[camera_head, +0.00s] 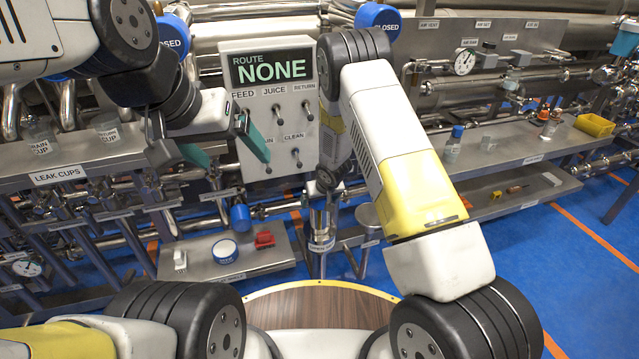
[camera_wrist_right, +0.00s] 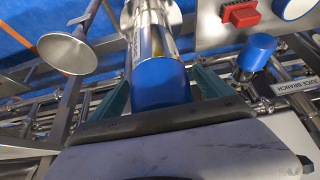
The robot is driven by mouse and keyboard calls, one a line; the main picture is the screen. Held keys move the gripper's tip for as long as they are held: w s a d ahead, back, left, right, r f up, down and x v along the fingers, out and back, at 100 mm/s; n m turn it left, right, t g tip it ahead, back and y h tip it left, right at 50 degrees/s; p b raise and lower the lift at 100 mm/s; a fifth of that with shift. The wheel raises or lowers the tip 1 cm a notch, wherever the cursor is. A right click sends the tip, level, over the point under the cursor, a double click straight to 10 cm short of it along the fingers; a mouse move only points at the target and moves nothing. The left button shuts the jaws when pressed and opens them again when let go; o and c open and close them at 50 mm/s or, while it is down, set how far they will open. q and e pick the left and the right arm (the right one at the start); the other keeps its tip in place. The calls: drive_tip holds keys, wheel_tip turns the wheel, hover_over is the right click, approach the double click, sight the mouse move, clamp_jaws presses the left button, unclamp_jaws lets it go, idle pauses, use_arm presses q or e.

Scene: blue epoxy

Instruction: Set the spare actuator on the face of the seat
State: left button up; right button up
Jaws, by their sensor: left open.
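The spare actuator is a cylinder with a blue end (camera_wrist_right: 160,86) and a bright metal body (camera_wrist_right: 153,40). In the right wrist view its blue end sits between the two green fingers of my right gripper (camera_wrist_right: 162,88), which looks shut on it. In the head view my right gripper (camera_head: 326,184) points down over an upright metal cylinder (camera_head: 320,222) with a label near its foot. The seat face is hidden by this metalwork, and I cannot tell whether the actuator touches it. My left gripper (camera_head: 226,148) is open and empty in front of the route panel.
The route panel (camera_head: 273,75) reads NONE. A low shelf (camera_head: 270,260) holds a red block (camera_head: 264,239), a round blue-rimmed part (camera_head: 225,251) and a white part (camera_head: 180,260). A blue-capped branch valve (camera_head: 240,216) and a metal funnel (camera_wrist_right: 66,52) stand close to my right gripper.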

drive_tip(key=shift+r, duration=0.1)
drive_tip(key=s+d+r+m, duration=0.1)
drive_tip(key=s+d+r, duration=0.35)
drive_tip(key=r, duration=0.55)
drive_tip(key=s+d+r+m, duration=0.1)
drive_tip(key=s+d+r, duration=0.2)
drive_tip(key=s+r, duration=0.55)
drive_tip(key=s+d+r+m, duration=0.15)
drive_tip(key=d+r, duration=0.25)
drive_tip(key=r, duration=0.9)
drive_tip(key=s+d+r, duration=0.1)
drive_tip(key=s+r, duration=0.3)
drive_tip(key=s, duration=0.6)
drive_tip(key=s+d+r, duration=0.1)
drive_tip(key=s+r, duration=0.4)
drive_tip(key=s, duration=0.6)
drive_tip(key=shift+s+d+r, duration=0.2)
drive_tip(key=shift+s+d, duration=0.05)
drive_tip(key=shift+d, duration=0.1)
drive_tip(key=shift+n, duration=0.25)
